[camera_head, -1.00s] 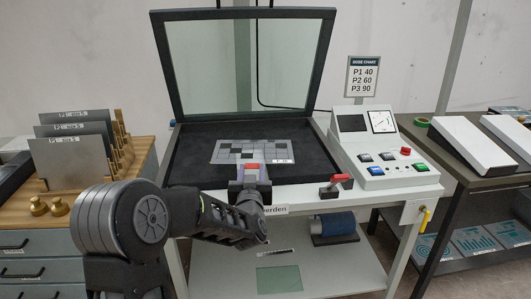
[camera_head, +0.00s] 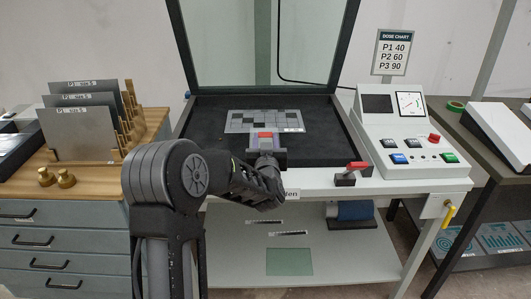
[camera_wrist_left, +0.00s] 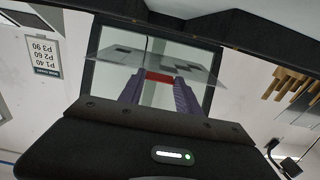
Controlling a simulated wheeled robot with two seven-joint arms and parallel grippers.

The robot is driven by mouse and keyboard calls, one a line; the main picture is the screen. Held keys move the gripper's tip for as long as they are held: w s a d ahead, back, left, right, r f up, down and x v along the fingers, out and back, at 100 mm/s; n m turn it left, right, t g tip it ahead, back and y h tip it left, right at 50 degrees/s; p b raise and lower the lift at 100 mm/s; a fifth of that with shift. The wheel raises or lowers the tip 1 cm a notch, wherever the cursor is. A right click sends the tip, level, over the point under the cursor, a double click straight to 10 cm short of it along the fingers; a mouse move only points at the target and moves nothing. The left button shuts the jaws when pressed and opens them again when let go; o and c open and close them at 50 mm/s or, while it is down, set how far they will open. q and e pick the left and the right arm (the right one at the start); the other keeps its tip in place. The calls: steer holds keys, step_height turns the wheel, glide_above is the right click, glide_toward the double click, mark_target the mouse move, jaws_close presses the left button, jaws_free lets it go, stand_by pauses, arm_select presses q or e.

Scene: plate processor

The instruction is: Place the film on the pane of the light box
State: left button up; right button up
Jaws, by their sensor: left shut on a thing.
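The film (camera_head: 264,121) is a translucent sheet with a grey and black checker pattern and a red tab (camera_head: 265,135). My left gripper (camera_head: 265,149) is shut on the tab at the film's near edge. The wrist view also shows the film (camera_wrist_left: 150,58), with the red tab (camera_wrist_left: 160,77) between the purple fingers. The film appears over the black bed (camera_head: 212,137) of the unit with the raised glass lid (camera_head: 260,45); I cannot tell whether it touches. A white slanted-top box (camera_head: 501,133) on the right table may be the light box. My right gripper is not in view.
A glass sheet (camera_head: 289,262) lies on the lower shelf.

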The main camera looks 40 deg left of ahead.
arm_select(q)
steer(key=shift+f, duration=1.55)
steer(key=shift+f, duration=1.85)
steer(key=shift+f, duration=0.1)
steer(key=o, duration=1.3)
